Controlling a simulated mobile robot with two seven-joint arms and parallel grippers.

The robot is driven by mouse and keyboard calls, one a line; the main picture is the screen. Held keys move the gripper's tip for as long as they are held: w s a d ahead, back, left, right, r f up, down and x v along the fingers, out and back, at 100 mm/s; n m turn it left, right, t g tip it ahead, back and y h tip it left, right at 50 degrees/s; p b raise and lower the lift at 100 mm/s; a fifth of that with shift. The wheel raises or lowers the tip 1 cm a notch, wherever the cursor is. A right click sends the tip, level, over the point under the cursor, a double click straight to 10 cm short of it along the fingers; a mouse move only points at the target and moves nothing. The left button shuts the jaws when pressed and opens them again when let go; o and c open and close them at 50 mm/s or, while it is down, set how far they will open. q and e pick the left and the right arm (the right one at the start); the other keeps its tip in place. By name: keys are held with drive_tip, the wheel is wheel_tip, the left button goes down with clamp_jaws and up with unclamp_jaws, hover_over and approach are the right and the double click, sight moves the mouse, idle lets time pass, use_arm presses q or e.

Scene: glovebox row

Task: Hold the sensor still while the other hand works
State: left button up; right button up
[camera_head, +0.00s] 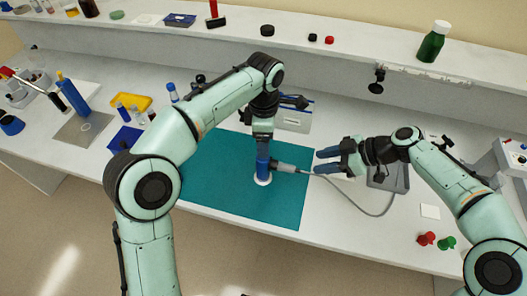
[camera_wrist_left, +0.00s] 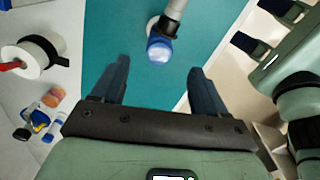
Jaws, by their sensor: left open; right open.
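The sensor (camera_head: 284,167) is a grey cylinder with a cable at its right end, above the teal mat (camera_head: 215,180). In the left wrist view its grey body (camera_wrist_left: 174,9) ends in a blue cap (camera_wrist_left: 159,49), over a pale round piece on the mat. My left gripper (camera_head: 263,174) points down at the sensor's left end, which its blue fingers partly hide. In the left wrist view my left gripper (camera_wrist_left: 158,72) is open, with the blue cap just ahead between its fingertips. My right gripper (camera_head: 322,161) is open and empty, right of the sensor near the cable.
The grey cable (camera_head: 370,213) loops right towards a grey tray (camera_head: 390,180). Red (camera_head: 426,238) and green (camera_head: 446,242) pieces lie at the front right. A yellow tray (camera_head: 131,102) and a blue bottle (camera_head: 73,93) stand left. The mat's front part is clear.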

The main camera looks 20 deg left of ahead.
sight(263, 162)
use_arm(q)
wheel_tip(263, 162, down, 12)
drive_tip(key=shift+r, duration=0.2)
drive_tip(key=c, duration=1.2)
